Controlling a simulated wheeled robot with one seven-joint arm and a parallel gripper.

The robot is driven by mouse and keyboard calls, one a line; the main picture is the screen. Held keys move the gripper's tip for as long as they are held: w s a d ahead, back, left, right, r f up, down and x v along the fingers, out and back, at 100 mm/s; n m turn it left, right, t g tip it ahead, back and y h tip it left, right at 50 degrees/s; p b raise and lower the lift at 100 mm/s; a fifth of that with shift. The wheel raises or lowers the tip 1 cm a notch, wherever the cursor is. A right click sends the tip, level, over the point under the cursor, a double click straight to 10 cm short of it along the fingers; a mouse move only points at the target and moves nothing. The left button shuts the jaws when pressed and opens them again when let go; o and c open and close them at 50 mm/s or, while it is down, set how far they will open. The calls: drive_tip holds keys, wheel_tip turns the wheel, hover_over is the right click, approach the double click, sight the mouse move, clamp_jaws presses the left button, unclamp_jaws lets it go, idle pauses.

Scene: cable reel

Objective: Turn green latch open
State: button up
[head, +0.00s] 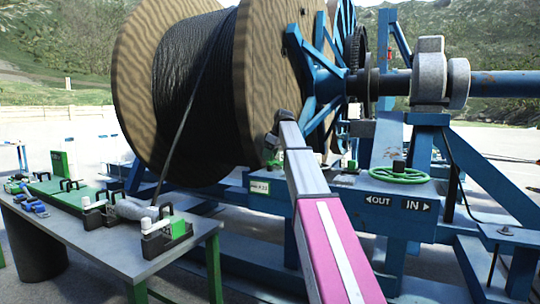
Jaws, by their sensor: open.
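My gripper (270,152) is small and dark at the far end of my pink and grey arm, in front of the reel's right flange. It points down and is open. Just below it is a small green part (274,163) on the blue frame, which may be the green latch. The gripper looks close above it; I cannot tell whether they touch. The latch's shape and angle are partly hidden by the gripper and arm.
A large wooden reel (250,80) of black cable stands on a blue frame (330,205). A green handwheel (399,175) sits right of my arm, above OUT and IN labels. At left, a grey table (120,255) carries green and black clamps; a cable runs down to it.

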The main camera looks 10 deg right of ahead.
drive_tip(key=c, duration=0.9)
drive_tip(key=shift+m, duration=0.3)
drive_tip(key=m+t+h, duration=0.1)
drive_tip(key=m, duration=0.2)
drive_tip(key=m+h, duration=0.1)
drive_tip(key=m, duration=0.1)
drive_tip(key=m+h, duration=0.1)
drive_tip(key=m, duration=0.2)
drive_tip(key=shift+t, duration=0.4)
drive_tip(key=m+h, duration=0.1)
drive_tip(key=m, duration=0.3)
drive_tip(key=shift+h, duration=0.4)
drive_tip(key=m, duration=0.2)
drive_tip(key=m+g+h, duration=0.1)
drive_tip(key=m, duration=0.2)
drive_tip(key=shift+h, duration=0.3)
drive_tip(key=shift+m, duration=0.3)
